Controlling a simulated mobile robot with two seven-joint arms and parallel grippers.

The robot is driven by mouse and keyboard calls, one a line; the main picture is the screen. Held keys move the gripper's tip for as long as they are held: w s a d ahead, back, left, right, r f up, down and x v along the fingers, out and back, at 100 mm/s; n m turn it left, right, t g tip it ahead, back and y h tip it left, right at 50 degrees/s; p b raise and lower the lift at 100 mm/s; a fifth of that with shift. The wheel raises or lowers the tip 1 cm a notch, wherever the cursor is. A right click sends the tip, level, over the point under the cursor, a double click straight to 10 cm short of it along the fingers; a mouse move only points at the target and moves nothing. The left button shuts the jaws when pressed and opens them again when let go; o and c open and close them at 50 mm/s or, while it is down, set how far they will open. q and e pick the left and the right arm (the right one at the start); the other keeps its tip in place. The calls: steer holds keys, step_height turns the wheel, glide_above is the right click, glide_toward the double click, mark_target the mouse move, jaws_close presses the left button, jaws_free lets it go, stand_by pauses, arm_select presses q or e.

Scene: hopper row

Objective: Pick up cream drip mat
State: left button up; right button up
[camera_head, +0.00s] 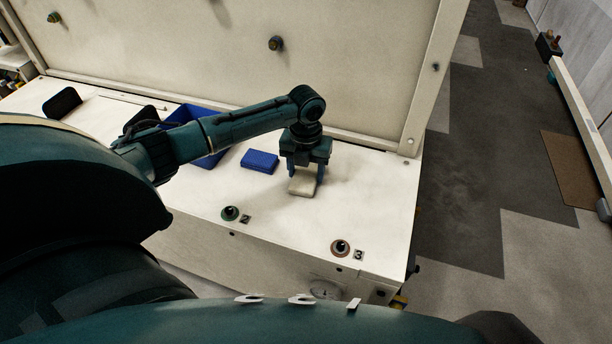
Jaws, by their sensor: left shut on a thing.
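The cream drip mat (302,187) is a small pale block-like mat at the right part of the white counter top. My left gripper (304,177) points down over it, with its fingers at the mat's sides, and is shut on it. I cannot tell whether the mat touches the counter or is slightly raised. The upper part of the mat is partly hidden by the gripper. My right gripper is not in view.
A blue mat or block (260,161) lies left of the gripper, and a blue bin (187,115) stands behind my left arm. Round fittings numbered 2 (230,213) and 3 (341,248) sit near the front edge. A cream panel (350,60) rises behind the counter.

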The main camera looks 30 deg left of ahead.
mark_target(306, 174)
arm_select(q)
steer(key=c, duration=0.4)
step_height(306, 174, up, 10)
steer(key=shift+r+p, duration=0.1)
steer(key=shift+p, duration=0.75)
